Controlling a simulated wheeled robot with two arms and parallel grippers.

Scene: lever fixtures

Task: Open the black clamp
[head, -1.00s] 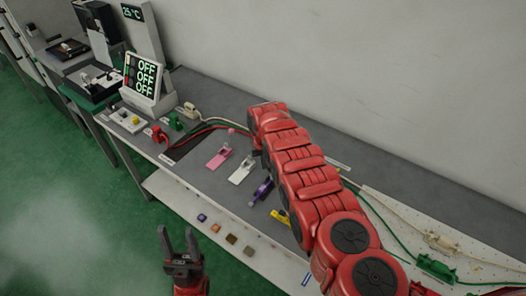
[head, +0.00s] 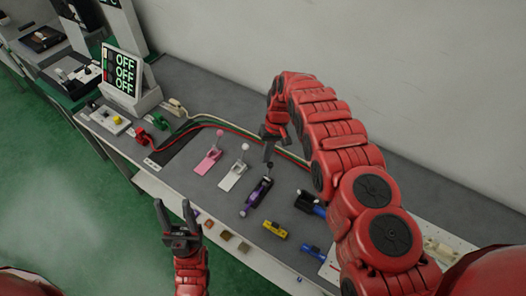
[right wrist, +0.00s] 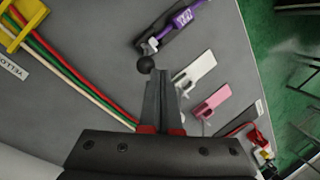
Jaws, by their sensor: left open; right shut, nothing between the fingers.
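My left gripper (head: 173,209) is open and empty in front of the bench.
A pink clamp (head: 208,161) and a white clamp (head: 232,178) stand left of it. A black-and-blue fixture (head: 309,203) and a yellow block (head: 274,229) are to the right. Red and green cables run behind. A display (head: 121,70) reads OFF at the left.

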